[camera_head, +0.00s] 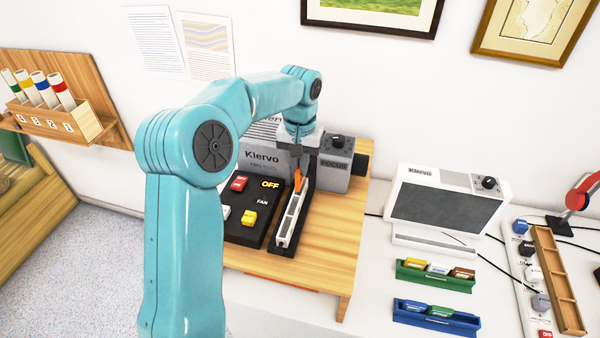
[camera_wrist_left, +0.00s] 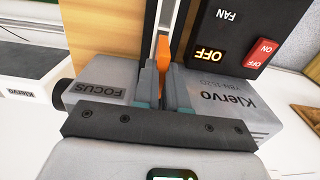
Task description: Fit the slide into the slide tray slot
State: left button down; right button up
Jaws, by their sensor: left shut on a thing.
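My left gripper (camera_head: 300,165) comes down from above beside the projector. It is shut on a small orange slide (camera_head: 297,182), which also shows orange between the fingers in the left wrist view (camera_wrist_left: 162,52). The long, narrow, pale slide tray (camera_head: 288,222) lies in a black channel in front of the gripper. The slide is at the tray's far end, near the projector. I cannot tell whether its lower edge is inside a slot or just above it. My right gripper is not in view.
The grey Klervo projector (camera_head: 335,165) stands close around the gripper on a wooden stand (camera_head: 338,215). A black control panel (camera_head: 250,232) with red and yellow switches lies left of the tray. A light viewer (camera_head: 445,205) and green (camera_head: 435,280) and blue (camera_head: 436,318) slide holders stand to the right.

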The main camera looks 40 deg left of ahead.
pick_arm(q)
notch_tip(320, 180, down, 3)
jog(key=shift+w+r, duration=0.1)
jog(key=shift+d, duration=0.1)
jog(key=shift+f, duration=0.2)
jog(key=shift+f, duration=0.1)
jog(key=shift+f, duration=0.15)
jog(key=c, duration=1.2)
grip_release()
